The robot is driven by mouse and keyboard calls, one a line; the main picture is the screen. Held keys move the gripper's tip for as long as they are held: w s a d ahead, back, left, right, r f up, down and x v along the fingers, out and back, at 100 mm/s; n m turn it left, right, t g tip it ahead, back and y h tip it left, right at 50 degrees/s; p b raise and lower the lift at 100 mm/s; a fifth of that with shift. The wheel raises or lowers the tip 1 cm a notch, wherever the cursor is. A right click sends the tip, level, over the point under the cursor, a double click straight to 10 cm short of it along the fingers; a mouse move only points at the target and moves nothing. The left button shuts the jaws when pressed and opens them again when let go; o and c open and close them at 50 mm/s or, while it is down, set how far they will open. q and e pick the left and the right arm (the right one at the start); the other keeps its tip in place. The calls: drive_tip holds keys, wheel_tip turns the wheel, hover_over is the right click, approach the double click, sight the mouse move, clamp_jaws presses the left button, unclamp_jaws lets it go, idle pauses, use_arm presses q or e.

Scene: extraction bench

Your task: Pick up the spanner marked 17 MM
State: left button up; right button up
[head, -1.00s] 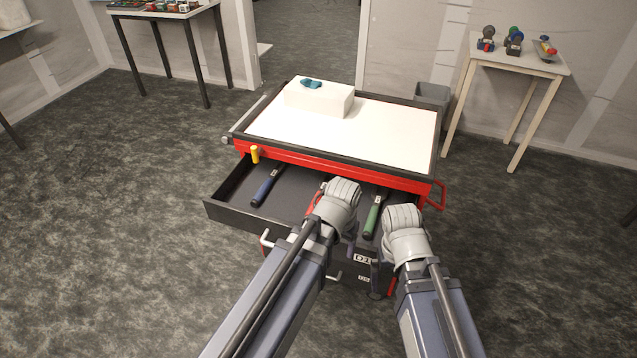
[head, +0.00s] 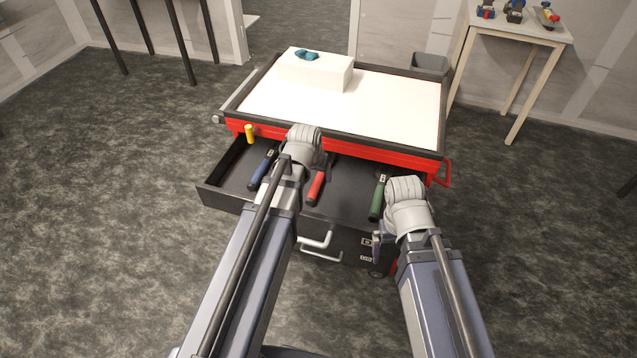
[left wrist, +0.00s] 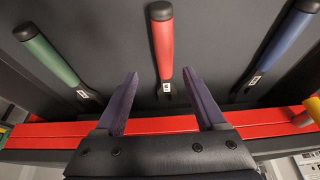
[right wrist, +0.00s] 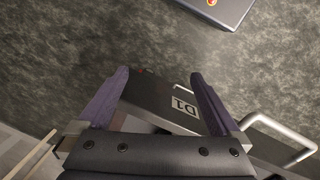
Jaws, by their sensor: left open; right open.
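Three spanners lie in the open drawer (head: 225,190): one with a blue handle (head: 260,170), one red (head: 317,186) and one green (head: 378,199). Each has a small white tag, too small to read, so I cannot tell which is marked 17 MM. In the left wrist view, my left gripper (left wrist: 160,75) is open and empty above the drawer. Its fingers are on either side of the red spanner (left wrist: 163,50) in the picture; the green one (left wrist: 48,55) is left and the blue one (left wrist: 283,45) right. My right gripper (right wrist: 158,75) is open and empty, outside the drawer's front.
The red cabinet has a white top (head: 390,108) with a white block (head: 315,70) and a teal item (head: 306,55) on it. A yellow cylinder (head: 249,134) stands at the drawer's back left. A lower drawer handle (head: 318,241) sticks out. A side table stands back right.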

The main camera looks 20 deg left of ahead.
sight(318, 179)
use_arm(q)
drive_tip(key=shift+w+a+b+x, duration=0.1)
drive_tip(key=shift+a+b+x, duration=0.05)
drive_tip(key=shift+b+x, duration=0.9)
drive_tip(key=shift+w+a+b+x, duration=0.1)
drive_tip(key=shift+b+x, duration=0.65)
drive_tip(key=shift+x, duration=0.55)
drive_tip(key=shift+w+a+b+x, duration=0.15)
drive_tip(key=shift+b+x, duration=0.75)
drive_tip(key=shift+x, duration=0.25)
drive_tip(key=shift+r, duration=0.2)
drive_tip(key=shift+c, duration=0.2)
clamp_jaws()
